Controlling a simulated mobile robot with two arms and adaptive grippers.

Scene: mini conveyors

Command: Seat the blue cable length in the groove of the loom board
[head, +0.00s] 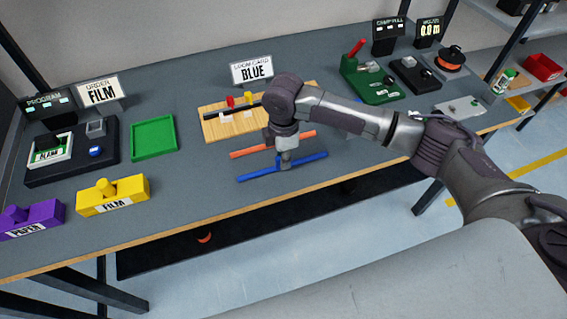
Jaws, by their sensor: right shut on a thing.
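The blue cable length (259,172) is a straight blue rod near the front edge of the grey table. My right gripper (285,164) points down from above and is shut on it near its middle. I cannot tell whether the cable touches the table. The wooden loom board (212,130) lies behind it, with small red, yellow and white pieces and a black length across it. My right arm hides the board's right part, and its groove cannot be made out. My left gripper is not in view.
An orange length (250,152) lies between the blue cable and the board. A green tray (153,138) and a yellow block marked FILM (112,195) are to the left. A green fixture (368,84) stands at the back right.

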